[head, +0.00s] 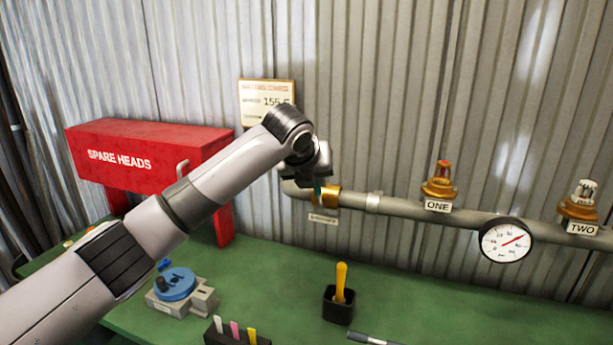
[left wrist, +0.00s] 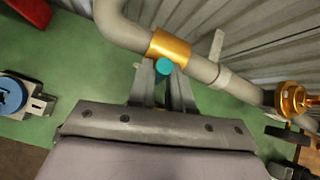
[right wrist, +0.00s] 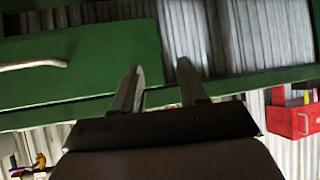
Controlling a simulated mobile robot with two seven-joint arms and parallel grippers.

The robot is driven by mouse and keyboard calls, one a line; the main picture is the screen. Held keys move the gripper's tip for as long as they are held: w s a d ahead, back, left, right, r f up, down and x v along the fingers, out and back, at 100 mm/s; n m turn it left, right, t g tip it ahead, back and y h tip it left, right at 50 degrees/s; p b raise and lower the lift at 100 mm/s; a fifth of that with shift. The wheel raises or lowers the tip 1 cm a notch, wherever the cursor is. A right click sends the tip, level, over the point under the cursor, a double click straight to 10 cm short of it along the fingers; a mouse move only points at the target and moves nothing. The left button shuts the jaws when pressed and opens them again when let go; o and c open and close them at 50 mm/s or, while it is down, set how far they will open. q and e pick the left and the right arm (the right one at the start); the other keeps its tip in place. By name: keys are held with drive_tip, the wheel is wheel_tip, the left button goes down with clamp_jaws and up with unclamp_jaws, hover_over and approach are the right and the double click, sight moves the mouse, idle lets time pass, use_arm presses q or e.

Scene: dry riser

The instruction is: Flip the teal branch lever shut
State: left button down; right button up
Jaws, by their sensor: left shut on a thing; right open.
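The teal branch lever (left wrist: 164,67) shows between the fingertips of my left gripper (left wrist: 162,72) in the left wrist view, just in front of the brass valve body (left wrist: 170,46) on the grey pipe. In the head view only a small teal bit (head: 318,187) shows below my left gripper (head: 318,178), beside the brass valve (head: 327,196). My left gripper is shut on the lever. How far the lever is turned is hard to tell. My right gripper (right wrist: 163,85) is open and empty in the right wrist view, in front of the green bench front.
The pipe (head: 400,207) runs right past sprinkler heads ONE (head: 440,182) and TWO (head: 581,200) and a round gauge (head: 506,240). A red SPARE HEADS box (head: 150,155) stands at left. A black cup (head: 338,305) with a yellow-handled tool stands on the green bench (head: 440,300).

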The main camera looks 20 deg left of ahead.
use_arm(q)
drive_tip(key=shift+d+r+m+y, duration=0.15)
drive_tip(key=shift+d+m+y, duration=0.25)
drive_tip(key=shift+d+y, duration=0.4)
drive_tip(key=shift+a, duration=0.1)
drive_tip(key=c, duration=1.1)
unclamp_jaws()
drive_tip(key=b+v, duration=0.1)
drive_tip(key=v, duration=0.6)
